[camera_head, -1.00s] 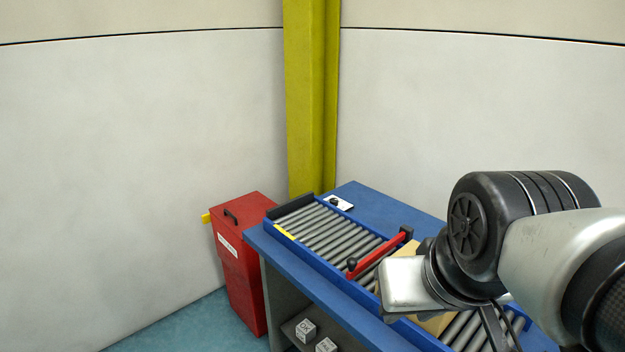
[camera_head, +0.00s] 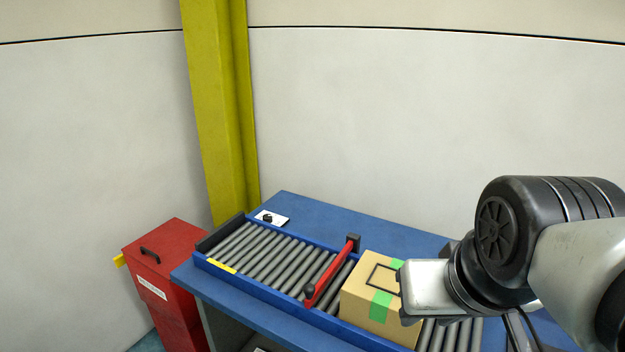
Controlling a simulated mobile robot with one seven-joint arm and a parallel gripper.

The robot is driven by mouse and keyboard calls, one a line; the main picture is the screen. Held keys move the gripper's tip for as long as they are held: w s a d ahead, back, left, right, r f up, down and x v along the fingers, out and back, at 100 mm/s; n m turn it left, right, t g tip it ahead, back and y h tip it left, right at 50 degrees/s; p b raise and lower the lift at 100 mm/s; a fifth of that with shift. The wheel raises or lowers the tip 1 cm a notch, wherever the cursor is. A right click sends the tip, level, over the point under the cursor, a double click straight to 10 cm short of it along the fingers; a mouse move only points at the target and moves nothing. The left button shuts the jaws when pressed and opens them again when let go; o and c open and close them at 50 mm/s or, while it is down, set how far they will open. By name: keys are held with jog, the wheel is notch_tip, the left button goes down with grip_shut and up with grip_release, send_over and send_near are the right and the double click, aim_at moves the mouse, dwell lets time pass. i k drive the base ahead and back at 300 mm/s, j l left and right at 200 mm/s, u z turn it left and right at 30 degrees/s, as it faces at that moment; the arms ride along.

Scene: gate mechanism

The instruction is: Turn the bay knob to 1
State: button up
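The bay knob appears to be the small black knob (camera_head: 267,218) on a white plate (camera_head: 277,217) at the back left of the blue table; its setting is too small to read. My gripper (camera_head: 413,318) is at the right, in front of the right side of a cardboard box, well away from the knob. The pale end of my arm hides part of the box, and the fingers are not clear enough to show open or shut.
A roller conveyor (camera_head: 262,255) runs along the blue table (camera_head: 330,226). A red gate bar (camera_head: 331,272) lies across it, left of the cardboard box (camera_head: 365,296) with green tape. A red bin (camera_head: 168,258) stands left. The table behind the conveyor looks clear.

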aim_at(268, 217)
jog(key=i+j+z, duration=0.15)
jog(key=j, duration=0.2)
jog(key=i+j+z, duration=0.1)
jog(key=j, duration=0.25)
jog(key=i+j+z, duration=0.15)
jog(key=j, duration=0.2)
jog(key=i+j, duration=0.1)
jog(key=j, duration=0.45)
jog(key=i+j, duration=0.1)
jog(key=j, duration=0.4)
jog(key=i+j+z, duration=0.1)
jog(key=j, duration=0.45)
jog(key=i+j, duration=0.1)
jog(key=j, duration=0.45)
jog(key=i+j, duration=0.1)
jog(key=j, duration=0.45)
